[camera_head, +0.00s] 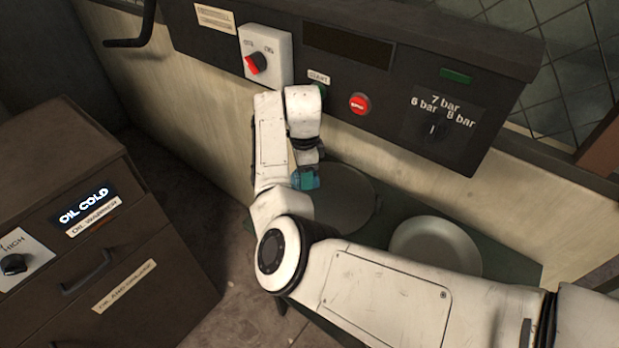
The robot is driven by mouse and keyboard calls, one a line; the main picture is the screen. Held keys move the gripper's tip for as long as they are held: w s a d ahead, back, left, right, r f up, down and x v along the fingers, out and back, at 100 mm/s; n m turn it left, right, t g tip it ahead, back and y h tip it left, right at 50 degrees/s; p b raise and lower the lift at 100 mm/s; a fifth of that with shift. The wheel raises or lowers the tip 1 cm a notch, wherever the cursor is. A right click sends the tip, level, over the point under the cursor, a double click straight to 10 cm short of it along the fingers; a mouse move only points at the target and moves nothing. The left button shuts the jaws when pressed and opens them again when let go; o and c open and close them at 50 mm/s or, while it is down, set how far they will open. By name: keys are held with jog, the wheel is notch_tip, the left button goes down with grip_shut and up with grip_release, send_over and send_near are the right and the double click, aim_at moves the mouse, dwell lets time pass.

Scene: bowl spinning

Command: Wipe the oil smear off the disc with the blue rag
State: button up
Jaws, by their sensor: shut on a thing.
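The blue rag (306,180) shows as a small teal-blue bundle at the end of my arm. My gripper (305,168) is shut on it, pointing down, with its fingers largely hidden by the wrist and the rag. The grey round disc (347,200) lies on the dark green table, partly behind my arm. The rag is over the disc's left part; I cannot tell whether it touches the surface. No oil smear can be made out on the visible part of the disc.
A pale bowl (436,246) stands on the green table (513,268), right of the disc. A dark control panel (390,75) with a red-knobbed switch (257,63), a red button (359,104) and a pressure dial (432,130) hangs behind. An oil warmer cabinet (100,230) stands left.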

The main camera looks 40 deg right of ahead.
notch_tip(320, 180, up, 6)
jog(key=p, duration=0.5)
dwell(0.4)
jog(key=shift+r+p, duration=0.15)
jog(key=shift+p, duration=0.2)
notch_tip(320, 180, up, 3)
jog(key=p, duration=0.2)
jog(key=shift+p, duration=0.35)
